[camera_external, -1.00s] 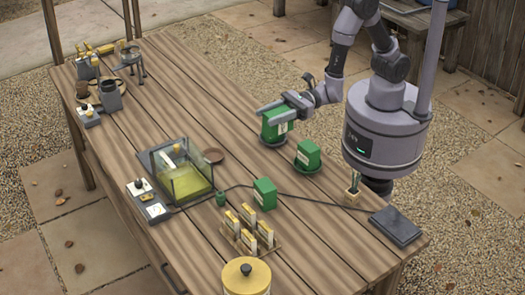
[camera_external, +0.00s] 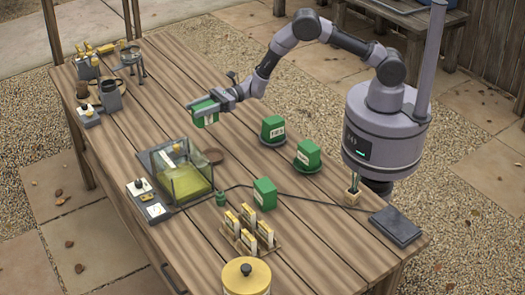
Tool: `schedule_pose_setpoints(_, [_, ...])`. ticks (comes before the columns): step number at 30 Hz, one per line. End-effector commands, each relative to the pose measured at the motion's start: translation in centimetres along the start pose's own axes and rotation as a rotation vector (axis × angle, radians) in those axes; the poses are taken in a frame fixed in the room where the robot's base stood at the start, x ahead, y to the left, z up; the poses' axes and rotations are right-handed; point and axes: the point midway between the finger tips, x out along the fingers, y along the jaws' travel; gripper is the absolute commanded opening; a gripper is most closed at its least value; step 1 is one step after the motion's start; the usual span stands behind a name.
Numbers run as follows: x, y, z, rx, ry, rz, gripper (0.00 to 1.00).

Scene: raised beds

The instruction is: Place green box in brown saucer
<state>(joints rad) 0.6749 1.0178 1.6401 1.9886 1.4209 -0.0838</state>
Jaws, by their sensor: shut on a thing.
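My gripper (camera_external: 209,103) is shut on a green box (camera_external: 206,115) with a pale label and holds it above the table, left of centre. Two other green boxes, one box (camera_external: 273,128) and another box (camera_external: 308,154), stand on dark green saucers to the right. A further green box (camera_external: 264,193) stands on the bare table nearer the front.
A glass tank with yellow-green contents (camera_external: 187,181) stands just left of the brown saucer. A small green bottle (camera_external: 220,199) and a rack of yellow packets (camera_external: 247,233) are nearer the front. A black cable crosses to a dark pad (camera_external: 396,227). The table's far middle is clear.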

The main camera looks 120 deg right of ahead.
Motion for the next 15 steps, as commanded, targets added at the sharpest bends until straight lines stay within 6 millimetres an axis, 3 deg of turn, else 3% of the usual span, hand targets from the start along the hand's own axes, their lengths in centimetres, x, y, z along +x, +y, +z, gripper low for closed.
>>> schedule_pose_setpoints(1, [-0.6,-2.0,-0.9,-0.001,0.0,-0.008,0.0])
schedule_pose_setpoints(3, [-1.2,-3.9,-1.8,-0.001,-0.001,-0.01,0.0])
schedule_pose_setpoints(6, [-1.7,-5.4,-2.5,-0.001,-0.001,-0.011,0.0])
schedule_pose_setpoints(8, [-1.8,-5.7,-3.3,0.0,-0.001,-0.01,0.0])
schedule_pose_setpoints(15, [-1.8,-5.6,-9.1,0.0,-0.002,-0.01,0.0])
